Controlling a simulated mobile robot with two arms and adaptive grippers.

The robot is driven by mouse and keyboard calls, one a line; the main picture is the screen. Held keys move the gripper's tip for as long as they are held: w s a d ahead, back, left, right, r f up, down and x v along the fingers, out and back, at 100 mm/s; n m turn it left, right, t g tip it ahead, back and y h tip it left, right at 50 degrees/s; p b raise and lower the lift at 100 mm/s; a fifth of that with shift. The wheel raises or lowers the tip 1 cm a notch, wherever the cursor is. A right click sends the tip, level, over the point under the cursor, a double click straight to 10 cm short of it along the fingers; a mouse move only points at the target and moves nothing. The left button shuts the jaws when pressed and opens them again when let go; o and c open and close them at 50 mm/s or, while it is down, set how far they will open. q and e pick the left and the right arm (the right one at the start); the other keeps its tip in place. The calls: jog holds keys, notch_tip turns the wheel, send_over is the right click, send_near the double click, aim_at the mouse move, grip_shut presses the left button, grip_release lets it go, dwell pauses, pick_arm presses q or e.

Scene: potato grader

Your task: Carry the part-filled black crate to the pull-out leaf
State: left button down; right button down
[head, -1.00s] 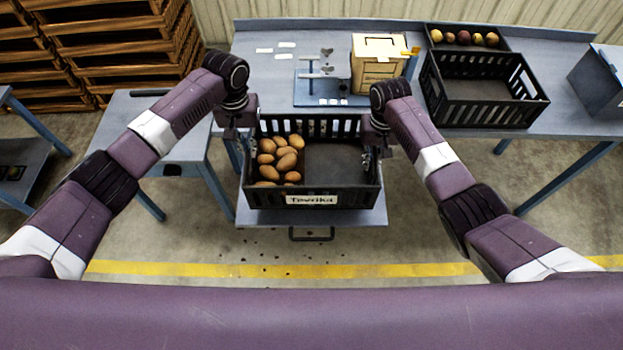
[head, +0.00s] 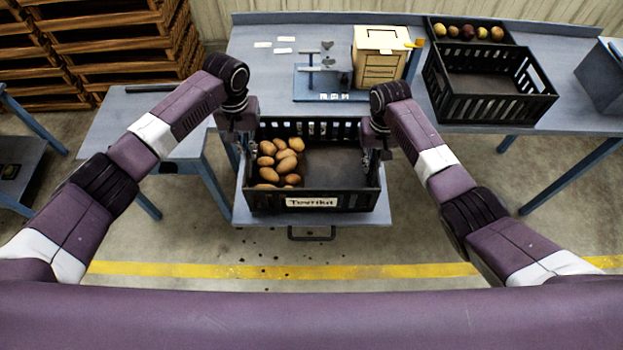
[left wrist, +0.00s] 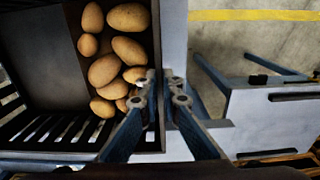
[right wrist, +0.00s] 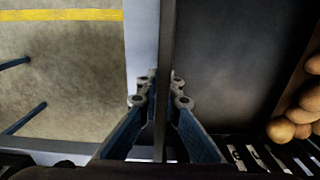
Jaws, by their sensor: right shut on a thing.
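The part-filled black crate (head: 263,200) is level over the pull-out leaf (head: 386,212), low on it or touching; I cannot tell which. Brown potatoes (head: 268,160) fill its left part; the right part is bare. A white label (head: 312,202) is on its front. My left gripper (head: 253,150) is at the crate's left end wall, its fingers (left wrist: 163,82) closed on either side of the rim. My right gripper (head: 368,154) is shut on the right end wall, which runs between its fingers (right wrist: 160,88).
Behind stands a blue-grey table (head: 262,85) with a wooden box (head: 380,62), an empty black crate (head: 488,108) and a tray of mixed potatoes (head: 430,30). A side table (head: 125,125) is at left, pallets (head: 110,50) behind it.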

aim_at(375, 151)
pick_arm(q)
jog(key=shift+a+f+b, duration=0.2)
jog(key=shift+f+b, duration=0.2)
pick_arm(e)
jog(key=shift+d+f, duration=0.2)
jog(key=shift+f, duration=0.3)
pick_arm(q)
jog(key=c, duration=2.6)
grip_release()
jog(key=shift+f, duration=0.2)
pick_arm(e)
jog(key=c, duration=2.6)
grip_release()
jog(key=shift+s+f, duration=0.1)
jog(key=shift+f, duration=0.1)
pick_arm(q)
jog(key=o, duration=0.4)
jog(key=shift+s+r, duration=0.1)
pick_arm(e)
jog(key=o, duration=0.5)
jog(key=shift+r, duration=0.15)
pick_arm(q)
jog(key=shift+o, duration=0.2)
jog(key=shift+d, duration=0.1)
pick_arm(e)
jog(key=shift+a, duration=0.1)
